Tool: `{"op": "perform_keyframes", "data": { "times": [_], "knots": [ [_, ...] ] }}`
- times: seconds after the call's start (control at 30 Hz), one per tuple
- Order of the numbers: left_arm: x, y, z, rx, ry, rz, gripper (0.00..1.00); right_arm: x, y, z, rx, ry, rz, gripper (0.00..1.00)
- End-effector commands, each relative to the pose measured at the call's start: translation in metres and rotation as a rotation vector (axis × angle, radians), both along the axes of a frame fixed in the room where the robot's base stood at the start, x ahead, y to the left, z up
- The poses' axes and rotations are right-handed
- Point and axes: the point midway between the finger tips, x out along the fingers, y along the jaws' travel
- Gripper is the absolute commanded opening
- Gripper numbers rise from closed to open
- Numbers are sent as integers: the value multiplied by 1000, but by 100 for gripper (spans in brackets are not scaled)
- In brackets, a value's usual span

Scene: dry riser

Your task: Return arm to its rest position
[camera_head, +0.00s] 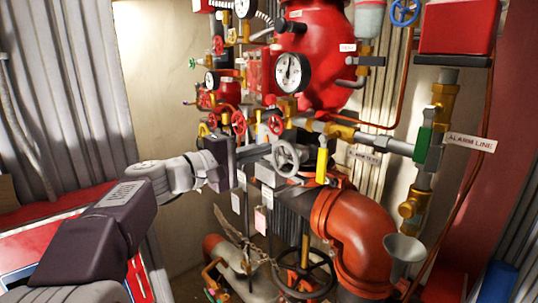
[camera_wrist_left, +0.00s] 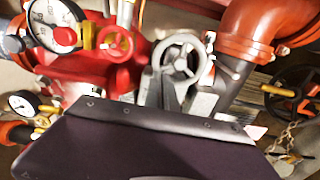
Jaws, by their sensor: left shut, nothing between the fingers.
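My left arm reaches in from the lower left of the head view. Its dark purple-grey gripper (camera_head: 262,150) is shut and empty, pointing right at the valve assembly. The grey handwheel (camera_head: 287,158) sits just beyond the fingertips; I cannot tell whether they touch it. In the left wrist view the dark gripper body fills the lower middle, and the grey handwheel (camera_wrist_left: 180,58) shows just past it. My right gripper is not in view.
Red small handwheels (camera_head: 239,122), a pressure gauge (camera_head: 292,73) and a red vessel (camera_head: 325,50) crowd around the gripper. A large orange-red pipe elbow (camera_head: 358,230) and a black handwheel (camera_head: 304,274) lie below. A yellow-handled lever (camera_head: 322,165) stands to the right. Open space lies left, before the pale wall.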

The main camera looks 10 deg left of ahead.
Motion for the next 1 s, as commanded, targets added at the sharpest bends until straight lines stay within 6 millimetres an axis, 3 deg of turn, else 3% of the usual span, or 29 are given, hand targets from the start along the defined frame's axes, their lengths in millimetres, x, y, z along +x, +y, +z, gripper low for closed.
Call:
{"op": "perform_keyframes", "data": {
  "times": [0.13, 0.37, 0.47, 0.57, 0.67, 0.77, 0.9, 1.0],
  "knots": [
    [-12, 10, -2, -1, -1, 2, 0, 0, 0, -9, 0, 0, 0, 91],
    [-13, 10, 0, -1, 1, 0, 0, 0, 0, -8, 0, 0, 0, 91],
    [-12, 7, -15, 17, 31, -1, 0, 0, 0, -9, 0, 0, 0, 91],
    [-11, 0, -69, 97, 144, -5, 0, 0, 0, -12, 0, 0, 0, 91],
    [-21, -8, -149, 238, 304, -23, 0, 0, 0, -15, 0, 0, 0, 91],
    [-46, -12, -232, 413, 456, -61, 0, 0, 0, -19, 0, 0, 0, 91],
    [-108, -6, -346, 743, 635, -179, 0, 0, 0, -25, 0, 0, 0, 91],
    [-160, 8, -409, 1008, 698, -309, 0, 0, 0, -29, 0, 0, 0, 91]
  ]
}}
